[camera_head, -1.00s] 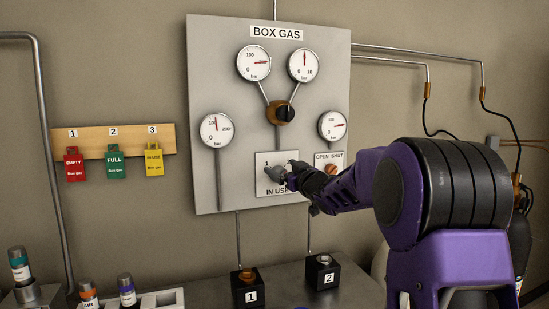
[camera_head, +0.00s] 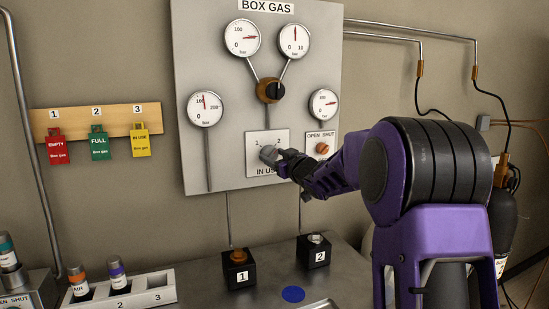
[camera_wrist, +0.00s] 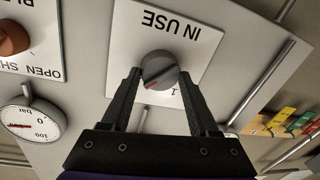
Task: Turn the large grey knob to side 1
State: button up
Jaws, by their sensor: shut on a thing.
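The large grey knob (camera_head: 268,153) sits on a white plate marked 1, 2 and IN USE, low on the grey BOX GAS panel (camera_head: 190,150). My gripper (camera_head: 279,156) reaches it from the right in the head view. In the wrist view, the knob (camera_wrist: 160,65) is between the two fingertips of my gripper (camera_wrist: 159,75), which are shut on its sides. A red mark on the knob's edge points to the lower left there, beside the figure 1 rather than straight at it. The figure 2 is hidden there behind a finger.
An orange OPEN/SHUT knob (camera_head: 322,149) and a gauge (camera_head: 323,103) are close to the right of the grey knob. A black-and-brown knob (camera_head: 270,90) is above. Tags hang on a wooden board (camera_head: 90,118) at left. Black blocks marked 1 (camera_head: 239,270) and 2 (camera_head: 313,252) stand below.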

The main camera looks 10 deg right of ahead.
jog(key=n, duration=0.2)
jog(key=n+b, duration=0.1)
jog(key=n, duration=0.1)
jog(key=shift+f+g+h, duration=0.15)
jog(key=shift+g+h, duration=0.15)
jog(key=n+b, duration=0.2)
jog(key=n, duration=0.2)
jog(key=shift+n, duration=0.3)
jog(key=n+h+b, duration=0.1)
jog(key=n+b, duration=0.1)
jog(key=n, duration=0.2)
jog(key=shift+a+n, duration=0.1)
jog(key=shift+n, duration=0.3)
jog(key=shift+n+h+b, duration=0.4)
jog(key=shift+n+b, duration=0.6)
jog(key=shift+n, duration=0.3)
jog(key=o, duration=1.4)
jog(key=shift+c, duration=0.2)
jog(key=shift+r, duration=0.2)
